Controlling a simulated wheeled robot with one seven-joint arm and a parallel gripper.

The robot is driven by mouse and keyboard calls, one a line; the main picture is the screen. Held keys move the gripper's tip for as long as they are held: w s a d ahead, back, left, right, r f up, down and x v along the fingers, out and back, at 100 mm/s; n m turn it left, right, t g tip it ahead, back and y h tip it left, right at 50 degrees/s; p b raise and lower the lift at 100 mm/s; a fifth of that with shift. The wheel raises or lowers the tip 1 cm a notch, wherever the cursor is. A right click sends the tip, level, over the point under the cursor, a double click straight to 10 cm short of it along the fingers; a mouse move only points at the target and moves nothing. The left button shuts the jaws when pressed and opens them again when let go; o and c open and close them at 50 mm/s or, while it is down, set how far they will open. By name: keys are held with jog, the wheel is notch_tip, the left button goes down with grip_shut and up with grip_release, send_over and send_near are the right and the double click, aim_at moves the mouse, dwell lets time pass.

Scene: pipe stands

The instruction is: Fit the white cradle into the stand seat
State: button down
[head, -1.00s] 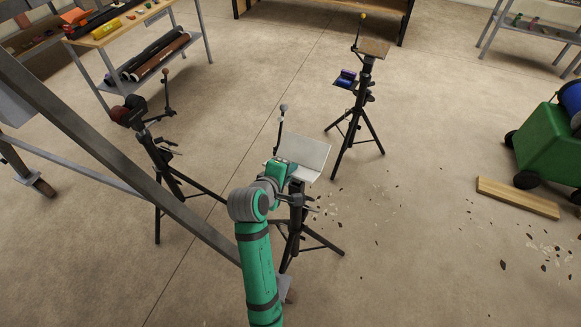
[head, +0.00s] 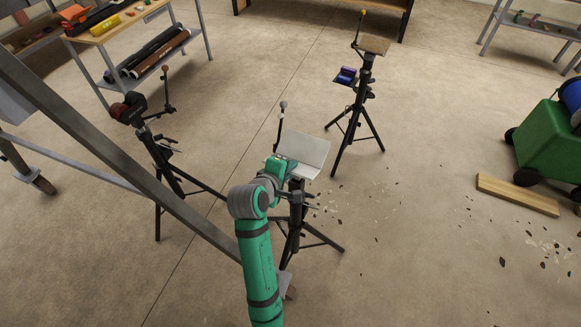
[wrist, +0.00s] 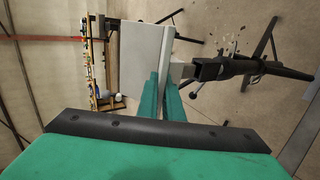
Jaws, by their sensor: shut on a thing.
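The white cradle (head: 304,150) is a pale V-shaped piece at the top of the middle tripod stand (head: 296,205). In the wrist view the cradle (wrist: 137,55) lies ahead of my gripper, and the stand's dark post (wrist: 232,69) comes in from the right. My gripper (wrist: 160,92) has its two green fingers shut on the cradle's near part. In the head view my gripper (head: 280,165) is at the cradle's lower left. The cradle is right over the stand's top or touching it; the seat is hidden, so I cannot tell whether it is seated.
A tripod with a dark red clamp (head: 125,110) stands at left, and one with a blue piece (head: 346,77) stands behind right. A slanted grey beam (head: 110,145) crosses the left. A green bin (head: 548,145) and a plank (head: 517,195) lie right.

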notch_tip(320, 180, down, 6)
dwell(3.5)
jog(key=c, duration=1.8)
grip_release()
jog(key=shift+f, duration=0.1)
jog(key=shift+c, duration=0.2)
jog(key=shift+f, duration=0.1)
jog(key=v, duration=0.5)
jog(key=shift+s, duration=0.1)
